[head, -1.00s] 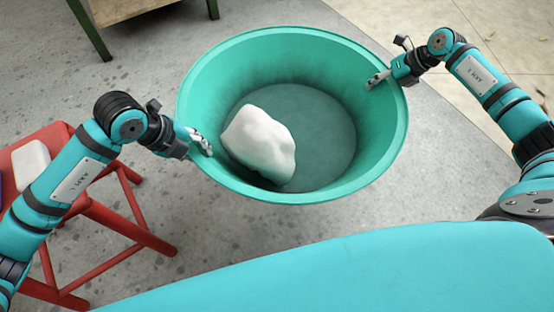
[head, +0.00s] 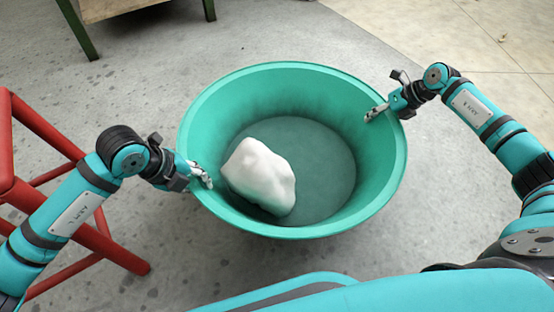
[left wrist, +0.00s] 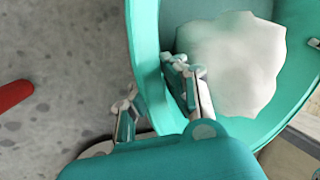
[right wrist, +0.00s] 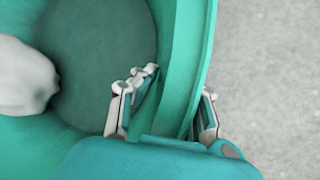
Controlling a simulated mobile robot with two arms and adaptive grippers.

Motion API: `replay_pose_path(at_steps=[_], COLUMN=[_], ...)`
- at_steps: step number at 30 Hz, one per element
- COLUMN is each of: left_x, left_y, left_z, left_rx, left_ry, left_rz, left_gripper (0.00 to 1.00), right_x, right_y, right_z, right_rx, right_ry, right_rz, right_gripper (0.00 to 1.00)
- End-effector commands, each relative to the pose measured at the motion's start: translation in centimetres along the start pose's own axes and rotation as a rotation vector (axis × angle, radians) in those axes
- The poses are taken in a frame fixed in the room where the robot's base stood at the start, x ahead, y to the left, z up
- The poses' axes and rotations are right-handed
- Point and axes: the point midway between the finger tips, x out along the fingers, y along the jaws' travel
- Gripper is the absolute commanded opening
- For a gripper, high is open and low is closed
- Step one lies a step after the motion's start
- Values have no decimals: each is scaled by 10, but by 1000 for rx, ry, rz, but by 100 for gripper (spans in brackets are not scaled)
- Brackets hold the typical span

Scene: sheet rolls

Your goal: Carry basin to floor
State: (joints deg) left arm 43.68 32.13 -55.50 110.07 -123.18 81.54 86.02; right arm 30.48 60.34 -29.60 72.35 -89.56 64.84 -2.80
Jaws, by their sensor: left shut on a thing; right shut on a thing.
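The teal basin (head: 300,224) is in the middle of the head view, held off the floor between my two arms. A white lump (head: 262,175) lies inside it, left of the middle of its bottom. My left gripper (head: 203,174) is shut on the basin's left rim, with one finger inside and one outside in the left wrist view (left wrist: 150,102). My right gripper (head: 377,112) is shut on the right rim, its fingers on both sides of the wall in the right wrist view (right wrist: 172,105). The basin's underside is hidden.
A red stool frame (head: 110,245) stands at the left, beside my left arm. A table with green legs (head: 78,28) is at the back left. Grey concrete floor (head: 130,85) is open behind the basin, with pale tiles (head: 450,35) at the back right.

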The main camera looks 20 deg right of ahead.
Motion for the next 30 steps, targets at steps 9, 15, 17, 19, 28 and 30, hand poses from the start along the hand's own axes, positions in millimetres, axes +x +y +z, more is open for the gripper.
replay_pose_path(at_steps=[9, 15, 17, 19, 28, 30], left_x=[5, 6, 7, 9, 25, 30], left_y=[5, 6, 6, 7, 15, 17], left_z=[3, 3, 3, 3, 3, 3], left_rx=[-3, -3, -3, -3, -3, -3], left_ry=[-6, -6, -6, -6, -6, -6], left_rz=[7, 8, 8, 8, 8, 8], left_gripper=[0, 0, 0, 0, 0, 0], right_x=[2, 2, 4, 5, 20, 24], right_y=[-7, -8, -8, -9, -17, -19], right_z=[0, 0, 0, -1, -7, -9], right_rx=[2, 2, 3, 3, 3, 3], right_ry=[-8, -8, -8, -8, -8, -8], right_rz=[-11, -11, -11, -11, -12, -12], right_gripper=[0, 0, 0, 0, 0, 0])
